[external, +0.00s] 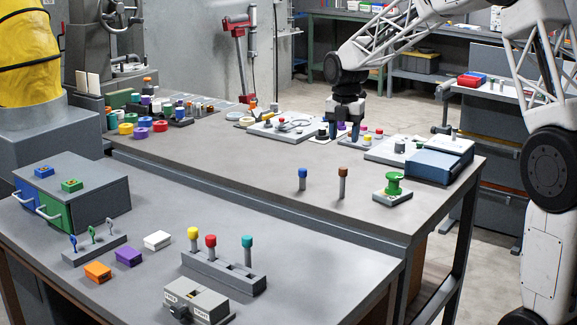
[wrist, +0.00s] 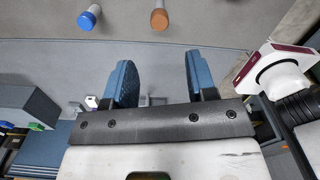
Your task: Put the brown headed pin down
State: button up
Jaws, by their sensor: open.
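The brown headed pin (external: 343,181) stands upright on the bare grey bench top, its grey stem below the brown head. In the wrist view its brown head (wrist: 159,19) shows at the top, beyond the fingertips and apart from them. The blue headed pin (external: 302,179) stands upright to its left; its head (wrist: 87,21) is at the upper left of the wrist view. My gripper (external: 345,133) is open, with nothing between its blue fingers (wrist: 158,68). In the external view it is above and behind the pins.
A green spool-like part (external: 393,185) on a plate stands right of the brown pin. A grey rack (external: 225,272) holds yellow, red and teal headed pins at the front. A blue and white box (external: 440,162) sits at the right edge. Bench left of the pins is clear.

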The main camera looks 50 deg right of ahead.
jog(key=s+a+r+m+t, duration=0.1)
jog(key=s+a+r+m, duration=0.35)
jog(key=s+a, duration=0.5)
jog(key=s+a+r+m, duration=0.3)
jog(key=s+a+m, duration=0.25)
jog(key=a, duration=0.65)
jog(key=s+a+f+m, duration=0.1)
jog(key=s+a+m, duration=0.4)
jog(key=s, duration=0.6)
jog(key=s+a+f+m+t, duration=0.1)
jog(key=s+a+m, duration=0.5)
jog(key=s, duration=0.5)
jog(key=shift+s+a+f+t, duration=0.2)
jog(key=shift+a+f+t, duration=0.15)
jog(key=shift+a, duration=0.6)
